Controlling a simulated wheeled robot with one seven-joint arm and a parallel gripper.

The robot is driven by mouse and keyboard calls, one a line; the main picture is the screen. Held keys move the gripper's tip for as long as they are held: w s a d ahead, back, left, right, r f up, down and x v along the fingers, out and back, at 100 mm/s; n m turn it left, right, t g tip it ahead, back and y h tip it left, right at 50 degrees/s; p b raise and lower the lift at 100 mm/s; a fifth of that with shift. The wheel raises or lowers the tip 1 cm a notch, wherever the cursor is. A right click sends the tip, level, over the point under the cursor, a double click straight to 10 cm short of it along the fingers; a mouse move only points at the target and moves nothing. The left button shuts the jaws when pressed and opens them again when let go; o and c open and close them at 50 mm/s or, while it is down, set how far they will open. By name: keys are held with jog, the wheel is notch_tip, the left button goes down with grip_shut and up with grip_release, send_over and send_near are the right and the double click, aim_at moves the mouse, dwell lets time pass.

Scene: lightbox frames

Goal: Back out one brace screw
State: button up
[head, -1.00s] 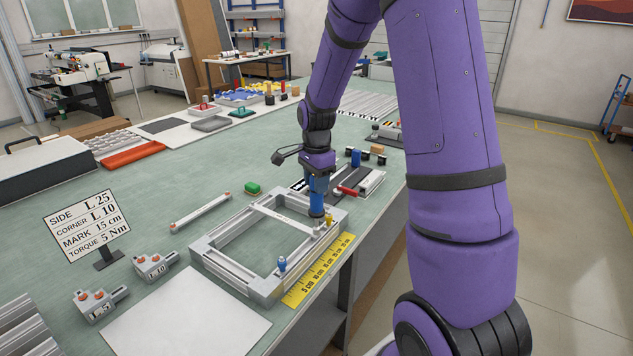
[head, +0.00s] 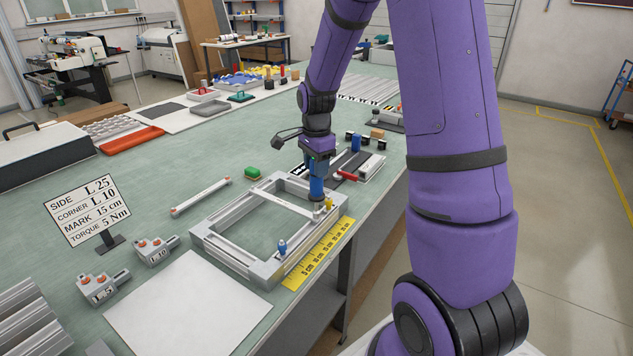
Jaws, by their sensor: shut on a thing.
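A grey aluminium frame (head: 222,247) lies on the green bench, with a pale brace bar (head: 284,203) across it. My gripper (head: 317,172) is shut on a blue cylindrical driver (head: 316,188) that stands upright over the brace's right end. The driver's tip is down at that end; the brace screw there is hidden, and I cannot tell if the tip is seated in it. A small yellow piece (head: 329,203) stands just right of the tip.
A yellow ruler (head: 322,252) lies along the frame's right side by the bench edge. A sign (head: 88,210), two grey corner blocks (head: 154,250) and a white sheet (head: 187,305) are left and in front.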

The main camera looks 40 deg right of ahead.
jog(key=shift+r, duration=2.5)
jog(key=shift+w, duration=0.15)
